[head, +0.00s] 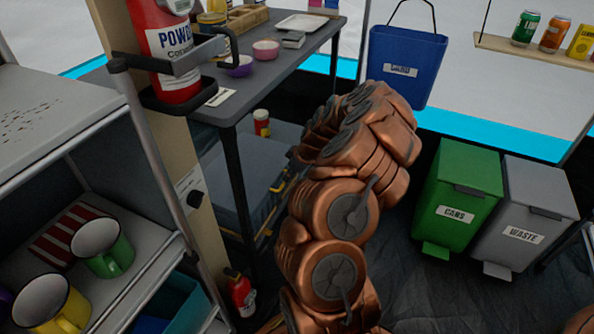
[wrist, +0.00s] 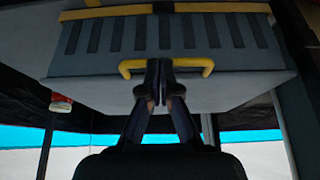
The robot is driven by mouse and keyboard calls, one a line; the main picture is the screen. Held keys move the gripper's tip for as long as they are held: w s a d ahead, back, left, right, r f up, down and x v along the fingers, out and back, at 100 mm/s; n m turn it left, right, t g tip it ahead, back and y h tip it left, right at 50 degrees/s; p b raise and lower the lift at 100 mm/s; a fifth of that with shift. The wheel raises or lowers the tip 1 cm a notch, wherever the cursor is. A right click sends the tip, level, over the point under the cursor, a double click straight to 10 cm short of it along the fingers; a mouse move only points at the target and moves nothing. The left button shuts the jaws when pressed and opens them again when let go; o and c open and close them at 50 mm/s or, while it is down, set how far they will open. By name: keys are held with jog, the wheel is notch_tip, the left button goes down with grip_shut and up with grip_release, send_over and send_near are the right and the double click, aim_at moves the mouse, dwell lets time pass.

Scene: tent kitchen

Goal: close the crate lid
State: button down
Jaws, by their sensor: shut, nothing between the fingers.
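The grey-blue crate (head: 238,190) is under the table in the head view, partly hidden by a table leg and my arm. It has yellow fittings on its right side. In the wrist view a grey ribbed panel of the crate (wrist: 120,92) fills the top, with a yellow handle (wrist: 128,66) across it. I cannot tell for certain how far the lid is open. My gripper (wrist: 160,82) is shut and empty, its fingertips in front of the panel by the middle of the handle. Contact is unclear. The head view hides the gripper behind my arm.
A red and white can (head: 261,122) stands near the crate's back. The table (head: 285,65) above carries bowls and a tray. A post with a fire extinguisher (head: 170,50) and a shelf with mugs (head: 103,247) are left. Green and grey bins (head: 460,190) stand right.

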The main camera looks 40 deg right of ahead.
jog(key=shift+w+a, duration=0.1)
dwell(0.3)
jog(key=w+p+v, duration=0.1)
jog(key=p+v, duration=0.2)
jog(key=v, duration=1)
jog(key=shift+a+r, duration=0.2)
jog(key=shift+r, duration=0.15)
